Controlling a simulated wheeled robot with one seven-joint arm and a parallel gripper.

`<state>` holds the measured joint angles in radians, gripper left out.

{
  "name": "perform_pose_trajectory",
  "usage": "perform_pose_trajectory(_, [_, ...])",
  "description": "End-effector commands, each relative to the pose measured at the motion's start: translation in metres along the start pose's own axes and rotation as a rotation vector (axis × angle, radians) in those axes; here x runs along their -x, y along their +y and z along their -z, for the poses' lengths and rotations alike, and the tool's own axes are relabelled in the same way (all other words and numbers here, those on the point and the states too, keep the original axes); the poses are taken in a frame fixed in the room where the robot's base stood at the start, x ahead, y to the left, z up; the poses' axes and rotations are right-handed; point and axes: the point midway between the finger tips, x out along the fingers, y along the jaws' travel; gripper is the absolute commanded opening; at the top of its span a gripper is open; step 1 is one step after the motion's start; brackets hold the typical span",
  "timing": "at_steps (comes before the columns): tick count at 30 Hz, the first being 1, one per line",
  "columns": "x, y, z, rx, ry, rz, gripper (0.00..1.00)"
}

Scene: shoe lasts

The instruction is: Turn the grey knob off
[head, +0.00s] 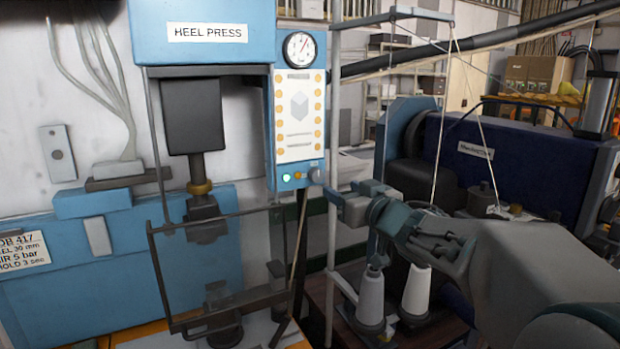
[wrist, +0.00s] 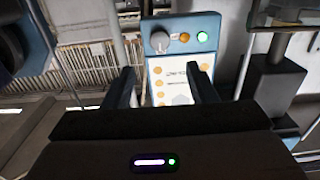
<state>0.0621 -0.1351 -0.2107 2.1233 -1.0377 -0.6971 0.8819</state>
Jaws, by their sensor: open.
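The grey knob (head: 315,175) is at the bottom right corner of the blue control panel (head: 271,120) on the heel press. It also shows in the wrist view (wrist: 159,42), beyond my fingertips and roughly in line with the gap between them. Its exact turn angle is too small to read. Beside it are an orange lamp (wrist: 184,38) and a lit green lamp (wrist: 202,37). My gripper (wrist: 164,80) is open and empty, its two dark fingers apart and pointing at the panel. In the head view my gripper (head: 330,193) is just below and right of the knob.
The blue heel press (head: 200,40) with its clear guard frame (head: 155,265) stands left of the panel. A grey upright post (head: 334,110) rises close to my gripper. A dark blue machine (head: 530,170) is at right.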

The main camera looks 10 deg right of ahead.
Motion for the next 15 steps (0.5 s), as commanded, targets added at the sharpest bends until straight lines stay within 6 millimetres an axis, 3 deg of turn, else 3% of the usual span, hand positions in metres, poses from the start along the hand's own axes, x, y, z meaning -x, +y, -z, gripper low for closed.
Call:
perform_pose_trajectory(9, [-0.062,0.0,0.0,0.0,-0.003,0.001,0.52])
perform_pose_trajectory(15, [-0.087,0.0,0.0,0.0,-0.002,0.0,0.52])
